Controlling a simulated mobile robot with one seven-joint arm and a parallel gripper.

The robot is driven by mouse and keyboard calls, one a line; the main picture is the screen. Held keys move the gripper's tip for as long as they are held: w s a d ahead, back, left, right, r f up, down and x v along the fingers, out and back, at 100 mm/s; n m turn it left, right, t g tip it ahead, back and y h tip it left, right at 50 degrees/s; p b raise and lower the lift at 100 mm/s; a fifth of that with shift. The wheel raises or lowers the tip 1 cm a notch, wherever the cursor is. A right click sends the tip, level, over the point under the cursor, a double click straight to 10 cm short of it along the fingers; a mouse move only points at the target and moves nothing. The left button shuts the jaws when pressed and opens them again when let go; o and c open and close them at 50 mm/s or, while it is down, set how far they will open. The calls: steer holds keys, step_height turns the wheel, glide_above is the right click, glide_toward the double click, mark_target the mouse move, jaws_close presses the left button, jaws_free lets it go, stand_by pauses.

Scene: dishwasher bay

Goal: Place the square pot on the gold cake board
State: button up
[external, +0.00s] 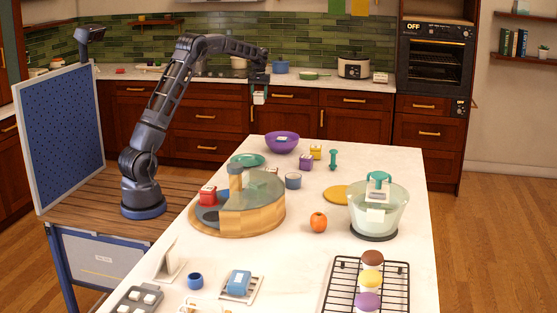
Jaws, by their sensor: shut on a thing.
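My gripper (259,88) is raised above the far left end of the white counter, against the back cabinets. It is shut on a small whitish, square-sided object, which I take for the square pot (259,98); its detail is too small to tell. The pot hangs in the air, clear of the counter. The gold cake board (335,194) is a flat yellow-gold disc on the counter, right of the middle. Its right edge is partly hidden by a glass mixing bowl. My gripper is well behind, above and to the left of the board.
The glass bowl (362,213) stands beside the board, and an orange fruit-like ball (318,222) lies in front. A round wooden stand with a clear cover (240,218) is to the left.

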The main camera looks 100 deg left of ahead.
steer(key=w+d+m, duration=0.2)
steer(key=w+d, duration=0.3)
steer(key=w, duration=0.4)
steer(key=w+d+m, duration=0.3)
steer(key=w+d, duration=0.1)
steer(key=w, duration=0.5)
steer(key=m, duration=1.4)
glide_above(344, 194)
steer(key=f, duration=1.8)
steer(key=shift+a+f, duration=0.2)
steer(key=shift+f, duration=0.1)
steer(key=shift+f, duration=0.15)
steer(key=o, duration=1.1)
steer(key=shift+c, duration=0.2)
